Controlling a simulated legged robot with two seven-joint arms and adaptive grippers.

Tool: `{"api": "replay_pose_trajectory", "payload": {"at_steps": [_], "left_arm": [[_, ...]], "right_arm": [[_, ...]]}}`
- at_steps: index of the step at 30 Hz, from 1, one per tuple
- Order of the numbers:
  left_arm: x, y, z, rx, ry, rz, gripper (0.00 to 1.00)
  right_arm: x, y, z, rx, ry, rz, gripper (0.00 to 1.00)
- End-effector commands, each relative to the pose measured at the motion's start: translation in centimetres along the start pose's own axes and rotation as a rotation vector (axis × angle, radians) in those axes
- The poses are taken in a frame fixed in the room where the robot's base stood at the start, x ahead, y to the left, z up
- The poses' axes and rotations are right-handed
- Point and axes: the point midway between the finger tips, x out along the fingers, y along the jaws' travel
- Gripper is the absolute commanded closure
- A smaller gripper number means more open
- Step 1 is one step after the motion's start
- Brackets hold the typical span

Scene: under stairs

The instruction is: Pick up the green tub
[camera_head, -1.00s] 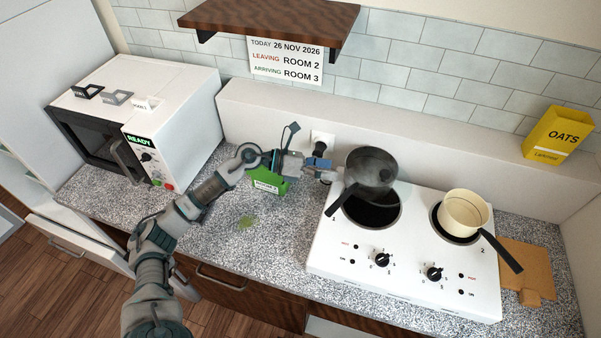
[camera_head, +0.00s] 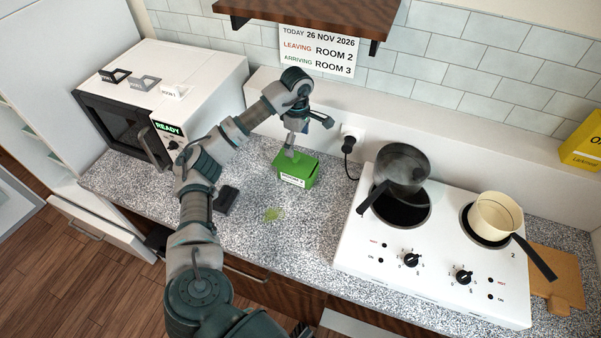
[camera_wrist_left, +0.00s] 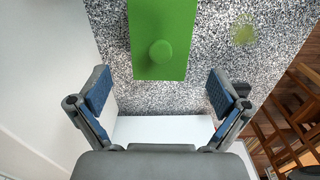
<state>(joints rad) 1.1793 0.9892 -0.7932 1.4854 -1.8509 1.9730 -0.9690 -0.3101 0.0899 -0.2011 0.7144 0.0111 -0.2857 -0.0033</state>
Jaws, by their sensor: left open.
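The green tub (camera_head: 296,172) stands on the speckled counter between the microwave and the hob, with a white label on its front. In the left wrist view its green top (camera_wrist_left: 163,38) shows from above, with a round knob in the middle. My left gripper (camera_head: 305,134) hangs just above and behind the tub, pointing down. In the left wrist view its two blue-padded fingers (camera_wrist_left: 160,92) are wide apart, with nothing between them. The tub lies ahead of the fingertips in that view. My right gripper is not in view.
A white hob (camera_head: 435,245) with a dark pan (camera_head: 403,167) and a cream pot (camera_head: 495,214) stands to the right. The microwave (camera_head: 150,100) is to the left. A wall shelf (camera_head: 320,12) hangs above. A dark object (camera_head: 226,199) and a green smear (camera_head: 272,213) lie on the counter.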

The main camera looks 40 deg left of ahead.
Motion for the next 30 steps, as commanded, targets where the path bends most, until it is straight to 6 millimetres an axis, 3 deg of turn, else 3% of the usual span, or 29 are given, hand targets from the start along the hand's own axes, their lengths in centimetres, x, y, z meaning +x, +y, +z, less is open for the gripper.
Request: {"api": "replay_pose_trajectory", "payload": {"at_steps": [3,9,17,21,24,30], "left_arm": [[2.9,-0.1,-0.1,0.001,-0.001,-0.003,0.00],[6.4,0.0,-0.1,0.000,-0.004,0.001,0.00],[8.7,0.1,0.1,0.000,-0.003,-0.001,0.00],[11.0,0.2,0.3,0.000,-0.003,0.000,0.00],[12.1,0.2,0.3,0.000,-0.004,0.001,0.00],[12.7,0.3,0.3,0.000,-0.004,0.002,0.00]], "right_arm": [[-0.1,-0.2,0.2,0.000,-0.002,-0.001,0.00],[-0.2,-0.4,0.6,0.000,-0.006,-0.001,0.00],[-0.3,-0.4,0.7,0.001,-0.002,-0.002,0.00],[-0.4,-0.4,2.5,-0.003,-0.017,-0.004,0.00],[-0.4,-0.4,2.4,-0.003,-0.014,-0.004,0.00],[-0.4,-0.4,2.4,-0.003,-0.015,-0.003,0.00]]}}
